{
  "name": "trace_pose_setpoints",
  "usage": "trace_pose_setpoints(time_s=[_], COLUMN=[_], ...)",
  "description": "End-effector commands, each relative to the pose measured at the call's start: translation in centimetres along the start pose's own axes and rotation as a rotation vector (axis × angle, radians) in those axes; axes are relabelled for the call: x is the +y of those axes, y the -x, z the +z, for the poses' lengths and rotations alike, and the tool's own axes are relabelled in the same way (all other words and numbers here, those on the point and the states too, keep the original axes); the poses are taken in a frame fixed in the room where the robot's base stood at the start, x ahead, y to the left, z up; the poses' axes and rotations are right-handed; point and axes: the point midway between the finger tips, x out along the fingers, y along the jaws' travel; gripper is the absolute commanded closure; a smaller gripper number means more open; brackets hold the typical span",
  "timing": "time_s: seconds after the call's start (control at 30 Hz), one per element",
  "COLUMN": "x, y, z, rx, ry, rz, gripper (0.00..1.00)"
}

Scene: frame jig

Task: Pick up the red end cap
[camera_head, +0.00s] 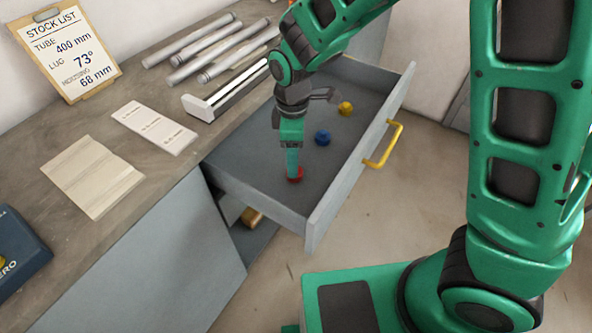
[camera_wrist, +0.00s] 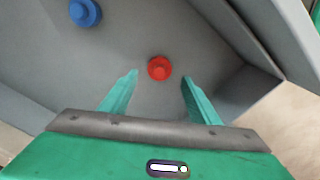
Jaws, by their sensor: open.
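The red end cap (camera_head: 296,179) lies on the floor of the open grey drawer (camera_head: 262,188), near its front left corner. My gripper (camera_head: 293,168) points down into the drawer just above the red cap and hides part of it in the head view. In the wrist view the red end cap (camera_wrist: 159,68) shows whole, just beyond and between the tips of my two green fingers (camera_wrist: 160,76). The fingers are apart with nothing between them. I cannot tell the exact height of the tips above the cap.
A blue cap (camera_head: 323,138) and a yellow cap (camera_head: 346,108) lie farther back in the drawer. The drawer's front wall with its yellow handle (camera_head: 383,146) stands close by.

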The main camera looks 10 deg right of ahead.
Motion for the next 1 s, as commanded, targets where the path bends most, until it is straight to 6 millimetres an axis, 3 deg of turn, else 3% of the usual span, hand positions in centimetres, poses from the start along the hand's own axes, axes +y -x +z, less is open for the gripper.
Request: trace_pose_setpoints(time_s=[0.4,0.73,0.9,1.0], x=[0.1,0.1,0.1,0.1], y=[-4.7,-5.2,-5.2,-5.2], z=[0.4,0.3,0.3,0.3], rx=[-0.003,0.000,0.000,0.000], ry=[-0.001,-0.001,-0.001,-0.001], rz=[-0.002,0.000,0.000,0.000], gripper=[0.44,0.44,0.82,0.86])
